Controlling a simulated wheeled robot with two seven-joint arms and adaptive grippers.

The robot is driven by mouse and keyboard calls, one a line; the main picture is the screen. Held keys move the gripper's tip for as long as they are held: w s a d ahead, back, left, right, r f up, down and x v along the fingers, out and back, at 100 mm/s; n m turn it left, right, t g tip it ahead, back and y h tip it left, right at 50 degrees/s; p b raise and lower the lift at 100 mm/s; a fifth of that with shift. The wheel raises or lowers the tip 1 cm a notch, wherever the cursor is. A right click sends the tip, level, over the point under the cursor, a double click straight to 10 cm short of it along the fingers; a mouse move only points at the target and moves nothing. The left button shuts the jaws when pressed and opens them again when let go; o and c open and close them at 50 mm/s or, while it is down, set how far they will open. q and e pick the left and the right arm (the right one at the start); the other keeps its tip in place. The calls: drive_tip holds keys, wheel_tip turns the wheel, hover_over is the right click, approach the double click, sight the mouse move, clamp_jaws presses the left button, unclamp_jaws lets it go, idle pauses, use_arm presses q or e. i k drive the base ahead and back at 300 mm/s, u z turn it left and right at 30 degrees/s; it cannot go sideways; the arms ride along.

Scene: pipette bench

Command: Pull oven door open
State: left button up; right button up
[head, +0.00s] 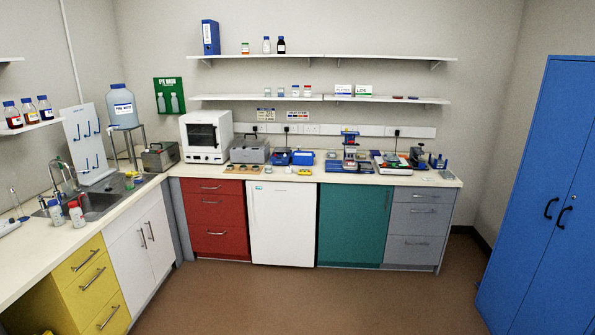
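The oven (206,137) is a white box on the back counter, left of its middle, near the corner with the sink counter. Its door (202,135) has a dark window on the front and looks shut. A handle on the door is too small to make out clearly. Neither of my grippers shows in the head view, so I cannot see whether they are open or shut.
The back counter (430,180) carries several instruments right of the oven. Below it are red drawers (214,222), a white fridge-like unit (282,225) and a teal cabinet (350,228). A blue cupboard (545,200) stands right. The brown floor (300,300) is clear.

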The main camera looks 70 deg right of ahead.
sight(199, 136)
drive_tip(key=z, duration=1.7)
drive_tip(key=i, duration=2.25)
drive_tip(key=z, duration=0.3)
drive_tip(key=i, duration=0.7)
drive_tip(key=u, duration=0.05)
